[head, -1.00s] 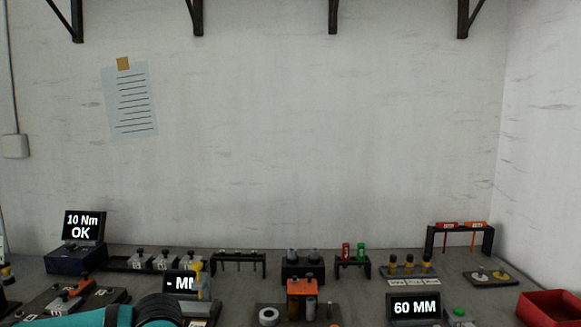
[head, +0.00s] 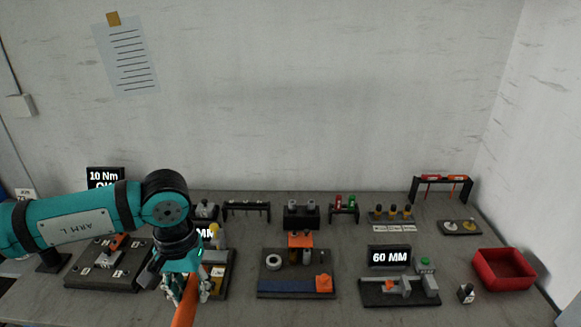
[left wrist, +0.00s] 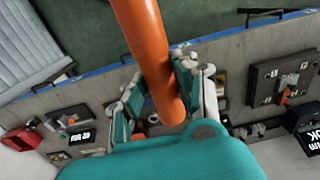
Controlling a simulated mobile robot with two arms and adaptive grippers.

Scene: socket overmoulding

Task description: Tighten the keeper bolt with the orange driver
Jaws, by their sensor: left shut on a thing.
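My left gripper (head: 187,288) is shut on the orange driver (head: 184,314), which hangs below the fingers toward the bottom edge. In the left wrist view the driver (left wrist: 148,48) is a thick orange cylinder between the two fingers (left wrist: 158,92); its far end is out of the picture. A dark fixture plate (head: 75,280) with an orange-and-grey clamp piece (head: 118,242) lies left of the gripper; it also shows in the left wrist view (left wrist: 262,76). I cannot pick out the keeper bolt. My right gripper is not in view.
A 10 Nm display (head: 104,174) stands behind my left arm, partly hidden. Small racks line the wall. The front bench between them is clear.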

